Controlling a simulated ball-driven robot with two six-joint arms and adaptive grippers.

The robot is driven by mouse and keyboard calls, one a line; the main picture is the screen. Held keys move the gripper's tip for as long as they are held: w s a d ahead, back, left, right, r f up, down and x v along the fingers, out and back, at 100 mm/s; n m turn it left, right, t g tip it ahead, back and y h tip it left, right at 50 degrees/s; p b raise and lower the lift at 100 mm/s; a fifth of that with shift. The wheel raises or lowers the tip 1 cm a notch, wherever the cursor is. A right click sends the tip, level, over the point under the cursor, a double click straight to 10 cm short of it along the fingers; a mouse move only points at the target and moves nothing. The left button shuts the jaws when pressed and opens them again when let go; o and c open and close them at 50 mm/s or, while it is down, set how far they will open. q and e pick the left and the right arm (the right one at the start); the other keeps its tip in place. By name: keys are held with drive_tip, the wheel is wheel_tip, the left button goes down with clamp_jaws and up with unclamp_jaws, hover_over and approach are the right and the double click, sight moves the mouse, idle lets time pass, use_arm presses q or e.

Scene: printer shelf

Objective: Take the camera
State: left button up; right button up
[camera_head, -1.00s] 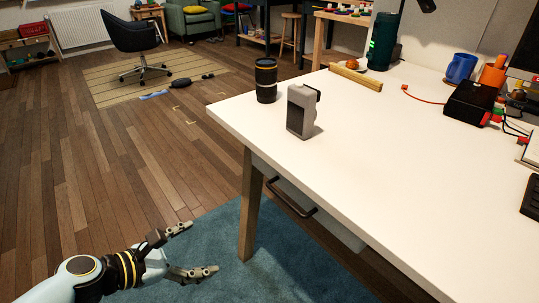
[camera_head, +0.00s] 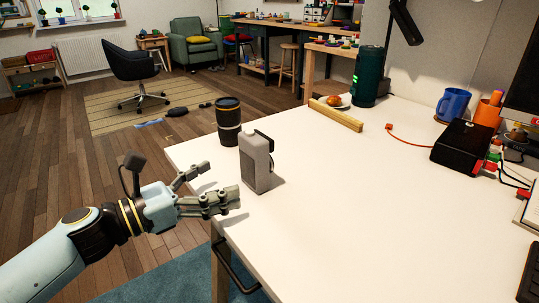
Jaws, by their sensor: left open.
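The lower fingers reach over the table's edge and end close to the camera's lower left side. I cannot tell whether they touch it. My right gripper is not in view.
A black lens-like cylinder (camera_head: 229,121) stands just behind and left of the camera. Further back are a wooden bar (camera_head: 336,115), a dark green cylinder (camera_head: 368,77) and a black box (camera_head: 463,146). The table's middle and front are clear.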

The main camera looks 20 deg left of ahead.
sight(247, 166)
use_arm(q)
drive_tip(key=x, duration=0.4)
drive_tip(key=shift+r, duration=0.1)
drive_tip(key=shift+w+d, duration=0.15)
drive_tip(key=shift+w, duration=0.05)
drive_tip(key=x, duration=0.5)
drive_tip(key=c, duration=1.6)
drive_tip(key=shift+r, duration=0.1)
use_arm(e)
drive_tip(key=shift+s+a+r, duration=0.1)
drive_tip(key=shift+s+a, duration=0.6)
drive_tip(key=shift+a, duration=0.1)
